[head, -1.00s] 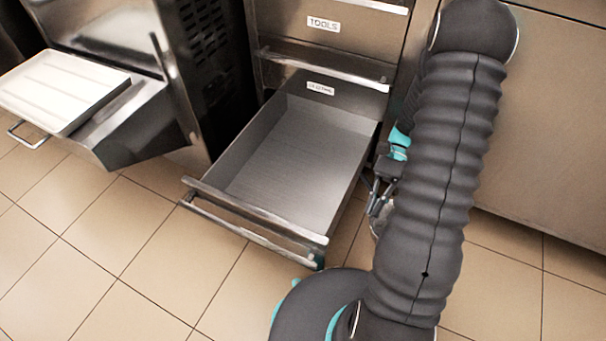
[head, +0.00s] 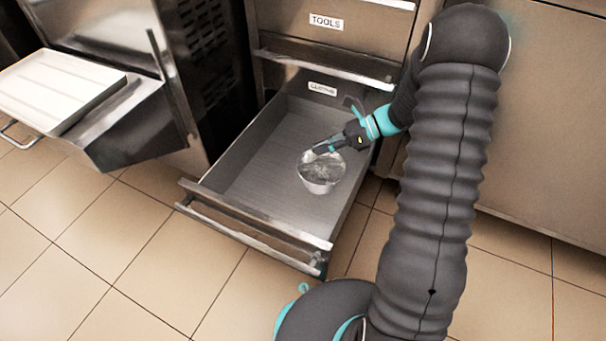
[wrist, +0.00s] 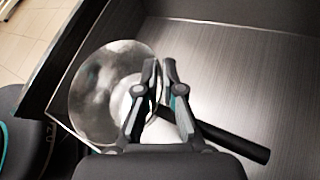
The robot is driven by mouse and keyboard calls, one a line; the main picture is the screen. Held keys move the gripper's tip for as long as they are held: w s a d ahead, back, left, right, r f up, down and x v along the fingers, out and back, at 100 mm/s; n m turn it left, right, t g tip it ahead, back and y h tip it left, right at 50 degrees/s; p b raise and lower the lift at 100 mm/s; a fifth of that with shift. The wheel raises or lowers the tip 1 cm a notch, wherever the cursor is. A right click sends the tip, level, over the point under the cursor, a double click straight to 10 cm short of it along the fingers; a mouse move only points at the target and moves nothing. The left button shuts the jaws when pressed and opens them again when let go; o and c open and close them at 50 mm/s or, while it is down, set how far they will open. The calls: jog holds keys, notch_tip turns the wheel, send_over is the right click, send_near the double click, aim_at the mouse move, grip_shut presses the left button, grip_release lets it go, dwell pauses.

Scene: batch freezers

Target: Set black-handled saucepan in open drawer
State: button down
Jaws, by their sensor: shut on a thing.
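The saucepan (head: 320,176) is a shiny metal pan; it also shows in the wrist view (wrist: 95,92), with its black handle (wrist: 235,142) pointing to the lower right. My gripper (head: 322,148) is shut on the saucepan near its rim; its fingers (wrist: 160,72) are close together there in the wrist view. The open drawer (head: 262,206) is an empty grey metal box pulled out from the cabinet. In the head view the pan appears over the right part of the drawer. I cannot tell whether it touches the floor of the drawer.
A shut drawer labelled TOOLS (head: 326,22) is above the open one. A steel machine with a white tray (head: 62,88) stands to the left. The drawer's front handle (head: 250,232) juts out over the tiled floor. A flat cabinet panel (head: 540,130) is on the right.

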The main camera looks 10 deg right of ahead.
jog(key=shift+n+g, duration=0.4)
jog(key=shift+w+a+f+b, duration=0.3)
jog(key=shift+w+a+f, duration=0.35)
jog(key=shift+a+f, duration=1.3)
jog(key=shift+w+a+f+b, duration=0.3)
jog(key=shift+w+a+f, duration=0.35)
jog(key=shift+a+f, duration=1.3)
jog(key=shift+w+a+f+b, duration=0.3)
jog(key=shift+w+a+f, duration=0.65)
jog(key=shift+f, duration=1.65)
jog(key=shift+s+a, duration=0.25)
jog(key=shift+s, duration=0.05)
jog(key=c, duration=1.8)
grip_release()
jog(key=shift+f, duration=0.1)
jog(key=o, duration=0.5)
